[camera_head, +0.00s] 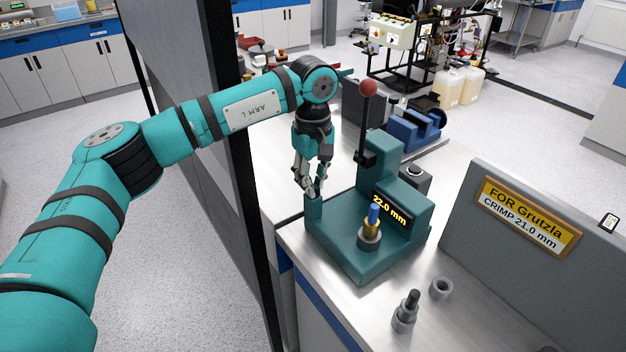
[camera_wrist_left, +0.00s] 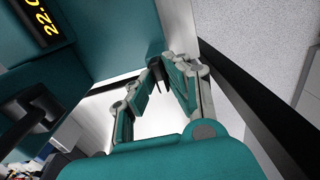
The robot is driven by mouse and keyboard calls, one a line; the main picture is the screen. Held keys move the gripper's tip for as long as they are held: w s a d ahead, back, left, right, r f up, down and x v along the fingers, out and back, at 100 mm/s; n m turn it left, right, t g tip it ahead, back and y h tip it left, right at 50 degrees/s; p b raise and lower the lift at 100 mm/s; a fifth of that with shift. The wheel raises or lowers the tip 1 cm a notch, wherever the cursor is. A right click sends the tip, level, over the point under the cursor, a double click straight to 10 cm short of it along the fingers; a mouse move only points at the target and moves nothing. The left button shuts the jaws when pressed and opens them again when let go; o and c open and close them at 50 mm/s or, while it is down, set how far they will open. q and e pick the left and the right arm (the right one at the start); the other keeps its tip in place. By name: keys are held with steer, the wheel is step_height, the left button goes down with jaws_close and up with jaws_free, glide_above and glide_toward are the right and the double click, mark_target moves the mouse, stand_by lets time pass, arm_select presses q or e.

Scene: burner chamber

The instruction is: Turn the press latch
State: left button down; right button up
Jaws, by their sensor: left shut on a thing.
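The teal press (camera_head: 345,252) stands on the bench, and its display (camera_head: 391,210) reads 22.0 mm. A lever with a red knob (camera_head: 368,88) rises upright from it. A brass piece with a blue top (camera_head: 373,228) stands upright in a grey holder on the press base. A short teal post (camera_head: 313,210) rises at the base's left corner. My left gripper (camera_head: 314,192) points down at the top of this post, shut on a small dark part, apparently the press latch (camera_wrist_left: 155,73). The fingers hide most of that part. My right gripper is not in view.
A grey ring (camera_head: 441,288) and a grey holder with a dark pin (camera_head: 405,313) stand on the bench in front. A grey panel bears a sign (camera_head: 528,215) reading FOR Grutzla CRIMP 21.0 mm. A dark-edged partition stands left of the bench. A blue device (camera_head: 414,130) is behind the press.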

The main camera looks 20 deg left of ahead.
arm_select(q)
steer(key=c, duration=1.3)
jaws_free()
steer(key=shift+c, duration=0.2)
steer(key=shift+r, duration=0.15)
step_height(320, 180, up, 12)
